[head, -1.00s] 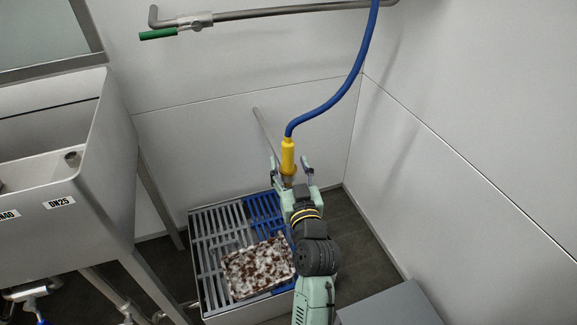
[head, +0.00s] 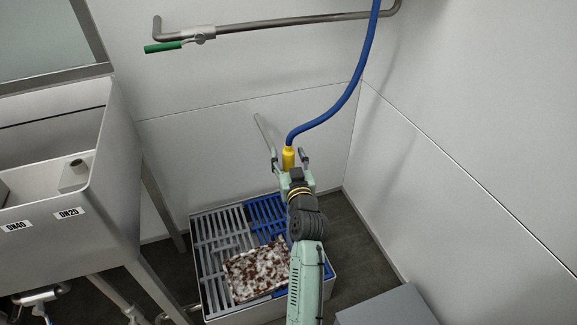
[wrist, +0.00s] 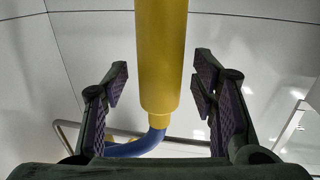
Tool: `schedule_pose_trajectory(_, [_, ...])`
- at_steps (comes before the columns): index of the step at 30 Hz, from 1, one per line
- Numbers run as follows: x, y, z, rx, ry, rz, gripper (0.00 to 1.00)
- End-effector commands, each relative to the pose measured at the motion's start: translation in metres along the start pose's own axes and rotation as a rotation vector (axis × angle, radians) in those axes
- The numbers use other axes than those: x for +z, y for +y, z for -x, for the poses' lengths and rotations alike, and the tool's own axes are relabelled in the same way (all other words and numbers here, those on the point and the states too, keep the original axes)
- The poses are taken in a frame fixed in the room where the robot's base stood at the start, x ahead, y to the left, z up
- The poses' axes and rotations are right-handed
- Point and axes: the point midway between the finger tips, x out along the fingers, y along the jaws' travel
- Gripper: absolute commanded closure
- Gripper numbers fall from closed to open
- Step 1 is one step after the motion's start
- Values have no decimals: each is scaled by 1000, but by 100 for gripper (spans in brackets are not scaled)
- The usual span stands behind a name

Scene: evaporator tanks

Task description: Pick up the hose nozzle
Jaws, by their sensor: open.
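The hose nozzle is a yellow cylinder (head: 288,157) on the end of a blue hose (head: 340,107) that comes down from above. In the wrist view the yellow nozzle (wrist: 160,60) runs upright through the middle, with the blue hose (wrist: 140,146) bending away below it. My gripper (head: 289,158) is open, its fingers to the left and right of the nozzle. In the wrist view my gripper (wrist: 162,95) shows a clear gap between each finger pad and the nozzle. The nozzle's lower part is hidden behind my gripper in the head view.
A grated bin (head: 203,262) stands on the floor below, with a brown-and-white speckled block (head: 257,270) on it. A steel sink (head: 110,190) is at left. A pipe with a green handle (head: 163,47) runs along the back wall. A grey box (head: 388,307) stands at lower right.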

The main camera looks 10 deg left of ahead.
Motion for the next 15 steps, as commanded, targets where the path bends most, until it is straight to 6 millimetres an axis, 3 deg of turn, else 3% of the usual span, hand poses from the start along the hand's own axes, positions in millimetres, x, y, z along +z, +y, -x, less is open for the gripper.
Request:
schedule_pose_trajectory(7, [0,0,-2,0,1,0,47])
schedule_pose_trajectory(15, [0,0,-2,0,0,0,65])
